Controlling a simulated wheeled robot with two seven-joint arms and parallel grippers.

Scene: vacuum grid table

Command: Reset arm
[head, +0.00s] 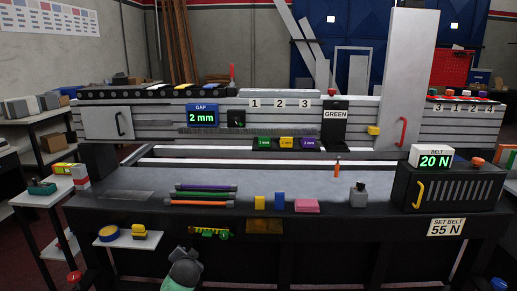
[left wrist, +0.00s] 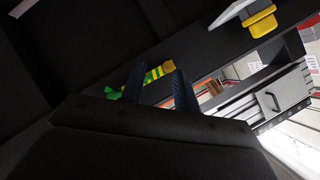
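My left gripper (left wrist: 158,84) shows in the left wrist view with its two dark fingers apart and nothing clearly held between them. A yellow-and-green striped piece (left wrist: 160,72) shows beyond and between the fingertips; I cannot tell whether they touch it. In the head view this piece (head: 209,233) is at the front edge of the dark table. A grey and green part of my arm is at the bottom of the head view, just below and left of the piece; the fingers are not clear there. My right gripper is not in view.
The dark table (head: 130,195) carries colored rods (head: 205,195), small blocks (head: 280,200) and a belt box (head: 450,187) reading 20 N. A sign (head: 446,227) says SET BELT 55 N. A gap display (head: 202,115) reads 2 mm. A small shelf (head: 128,241) sits at the front left.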

